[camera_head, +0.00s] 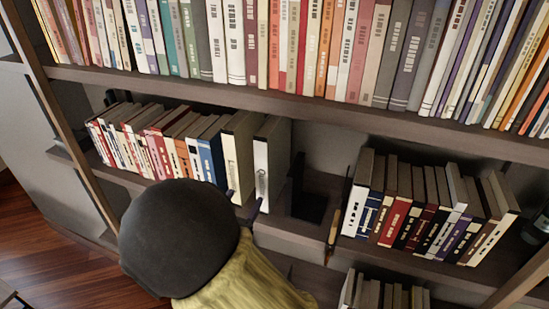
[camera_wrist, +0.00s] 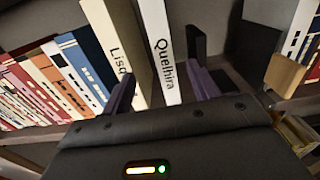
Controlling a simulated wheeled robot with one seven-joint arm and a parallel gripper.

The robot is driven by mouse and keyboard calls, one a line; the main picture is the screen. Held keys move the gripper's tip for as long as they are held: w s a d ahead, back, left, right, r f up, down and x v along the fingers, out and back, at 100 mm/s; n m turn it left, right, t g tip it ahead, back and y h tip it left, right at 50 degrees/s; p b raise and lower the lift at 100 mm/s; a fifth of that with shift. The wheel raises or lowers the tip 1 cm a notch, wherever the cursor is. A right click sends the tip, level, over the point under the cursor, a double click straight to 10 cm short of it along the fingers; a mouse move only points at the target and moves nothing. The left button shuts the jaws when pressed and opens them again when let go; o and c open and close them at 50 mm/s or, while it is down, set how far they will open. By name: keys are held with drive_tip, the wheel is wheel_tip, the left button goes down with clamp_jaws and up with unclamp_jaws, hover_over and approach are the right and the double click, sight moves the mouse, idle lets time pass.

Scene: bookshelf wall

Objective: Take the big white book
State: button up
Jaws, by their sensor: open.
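Two big pale books stand upright side by side on the middle shelf. The right one is a tall white book (camera_head: 262,170) with black lettering that reads "Quelhira" in the wrist view (camera_wrist: 160,48). The left one is an off-white book (camera_head: 231,160) whose lettering starts "Lis" in the wrist view (camera_wrist: 112,45). My gripper (camera_head: 243,203) is open in front of their lower spines. In the wrist view its purple fingers (camera_wrist: 161,88) are spread, with the Quelhira spine between them and the lower part of the Lis spine near the left finger. I cannot tell whether either finger touches a book.
A row of smaller books (camera_head: 160,140) stands left of the pale pair. Right of it is a gap with a dark bookend (camera_head: 308,200), then more books (camera_head: 420,215). A full upper shelf (camera_head: 300,100) runs above.

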sight(261, 173)
drive_tip(key=p+x, duration=0.5)
drive_tip(key=x, duration=0.6)
drive_tip(key=shift+r, duration=0.1)
drive_tip(key=shift+w+d, duration=0.15)
drive_tip(key=shift+w, duration=0.2)
drive_tip(key=shift+w+d+p, duration=0.2)
drive_tip(key=shift+w+p, duration=0.25)
drive_tip(key=shift+p, duration=0.15)
drive_tip(key=p+x, duration=0.2)
drive_tip(key=x, duration=0.2)
drive_tip(key=shift+p, duration=0.4)
drive_tip(key=shift+w+d, duration=0.1)
